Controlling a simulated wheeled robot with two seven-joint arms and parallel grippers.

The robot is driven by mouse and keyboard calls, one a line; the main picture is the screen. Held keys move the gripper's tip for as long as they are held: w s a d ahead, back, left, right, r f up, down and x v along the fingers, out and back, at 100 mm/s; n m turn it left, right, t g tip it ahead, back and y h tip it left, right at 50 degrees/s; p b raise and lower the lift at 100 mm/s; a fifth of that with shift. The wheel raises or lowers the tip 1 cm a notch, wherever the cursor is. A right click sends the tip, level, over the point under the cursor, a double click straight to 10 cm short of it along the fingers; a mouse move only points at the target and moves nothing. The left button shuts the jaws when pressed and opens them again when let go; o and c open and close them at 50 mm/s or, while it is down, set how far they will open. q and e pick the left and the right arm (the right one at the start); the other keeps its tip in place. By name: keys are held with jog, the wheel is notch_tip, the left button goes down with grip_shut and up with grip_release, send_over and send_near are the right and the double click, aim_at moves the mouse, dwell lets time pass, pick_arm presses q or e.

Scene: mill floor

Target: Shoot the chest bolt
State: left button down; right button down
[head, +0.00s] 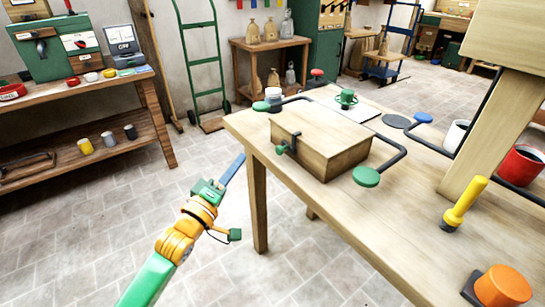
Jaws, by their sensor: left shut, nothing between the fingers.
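The wooden chest (335,150) sits on the light wooden table with its lid down. A small dark bolt with a green knob (281,150) is on its left-facing side, near the far corner. Whether the bolt is shot or drawn is too small to tell. My left gripper (241,157) is shut and empty, with its blue-grey fingers pointing up and to the right. My right gripper is not in view.
Dark bent bars with green pads (366,177) stand beside the chest. A yellow handle (465,201), an orange knob (503,286) and a red mug (521,165) are on the table's right part. A wooden workbench (150,95) stands at left. The floor between is clear.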

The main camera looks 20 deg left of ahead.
aim_at(282, 149)
pick_arm(q)
jog(key=shift+w+d+f, duration=0.1)
jog(key=shift+w+d, duration=0.7)
jog(key=shift+w, duration=0.5)
jog(key=shift+w+d+r, duration=0.1)
jog(key=shift+w+d, duration=0.75)
jog(key=shift+w, duration=0.45)
jog(key=shift+w+d+f, duration=0.1)
jog(key=shift+w+d, duration=0.7)
jog(key=shift+w, duration=0.5)
jog(key=s+d+p, duration=0.2)
jog(key=d, duration=0.1)
jog(key=shift+s+d, duration=0.1)
jog(key=shift+s, duration=0.15)
